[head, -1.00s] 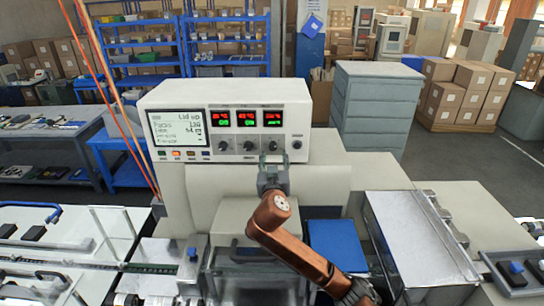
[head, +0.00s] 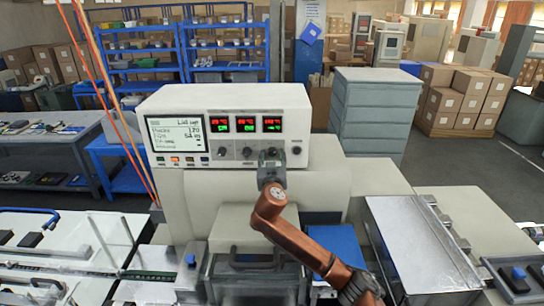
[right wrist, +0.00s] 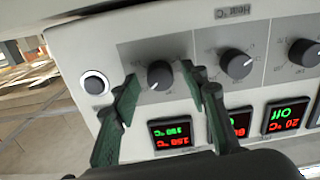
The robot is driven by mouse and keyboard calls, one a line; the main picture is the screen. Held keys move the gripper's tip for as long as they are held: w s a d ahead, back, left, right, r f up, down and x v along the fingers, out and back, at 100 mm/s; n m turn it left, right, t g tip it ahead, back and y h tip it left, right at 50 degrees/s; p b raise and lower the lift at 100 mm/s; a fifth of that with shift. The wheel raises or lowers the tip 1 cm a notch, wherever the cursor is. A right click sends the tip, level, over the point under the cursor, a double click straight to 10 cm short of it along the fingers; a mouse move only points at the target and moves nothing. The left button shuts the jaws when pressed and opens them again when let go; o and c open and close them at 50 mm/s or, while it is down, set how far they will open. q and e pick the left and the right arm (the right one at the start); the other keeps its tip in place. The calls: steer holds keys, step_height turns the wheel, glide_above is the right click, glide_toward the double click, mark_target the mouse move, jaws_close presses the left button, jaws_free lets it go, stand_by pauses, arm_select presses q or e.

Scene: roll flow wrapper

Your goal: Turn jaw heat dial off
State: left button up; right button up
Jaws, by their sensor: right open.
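The control panel (head: 228,140) carries a row of black heat dials. In the right wrist view, upside down, one dial (right wrist: 160,74) sits between my right gripper's fingers (right wrist: 160,88). The fingers are open, with a gap visible on each side of the dial. The display (right wrist: 172,134) by it shows two lit readings around 150 °C. Two more dials stand beside it, a middle one (right wrist: 236,63) and an end one (right wrist: 304,52); the end display shows "Off". In the head view my right gripper (head: 270,160) covers the rightmost heat dial. The jaw label is not readable.
A round button (right wrist: 95,82) with a pale ring sits close beside one finger. A screen (head: 176,133) fills the panel's left end. A metal cover (head: 420,240) and a blue pad (head: 336,246) lie on the machine's right side.

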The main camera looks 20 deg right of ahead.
steer(key=shift+c, duration=0.2)
jaws_close()
stand_by(0.3)
